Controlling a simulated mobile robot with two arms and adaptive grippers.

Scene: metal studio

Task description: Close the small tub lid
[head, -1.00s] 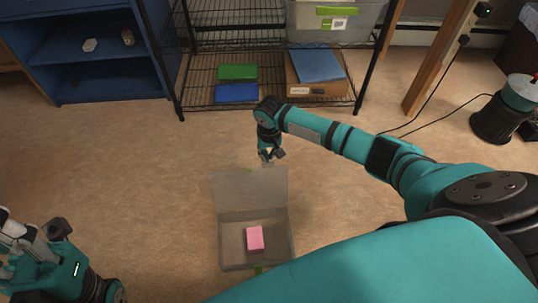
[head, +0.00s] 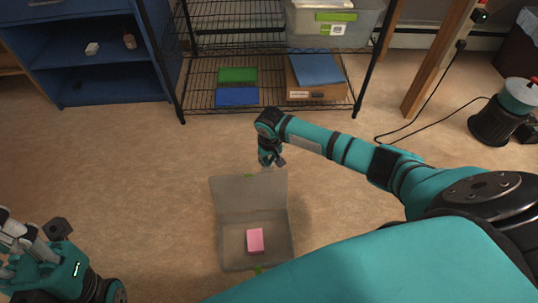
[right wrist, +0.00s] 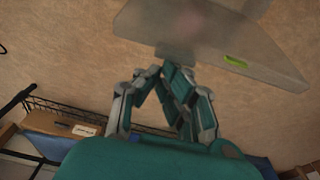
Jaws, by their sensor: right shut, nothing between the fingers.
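The small tub (head: 232,252) is translucent grey and stands on the floor in the head view. A pink block (head: 255,241) lies inside. My right gripper (head: 272,163) is shut and empty, just beyond the lid's top edge; contact cannot be told. In the right wrist view the shut fingers (right wrist: 161,70) are beside the lid (right wrist: 200,35) and its green clip (right wrist: 235,62). My left gripper (head: 35,240) is at the lower left, far from the tub; its jaws are unclear.
A wire shelf (head: 270,100) with green and blue boxes (head: 237,86), a cardboard box (head: 318,90) and a lidded bin (head: 335,22) stands behind. A blue cabinet (head: 90,60) is at the back left. A wooden post (head: 430,65) and cable are at right. Floor around the tub is clear.

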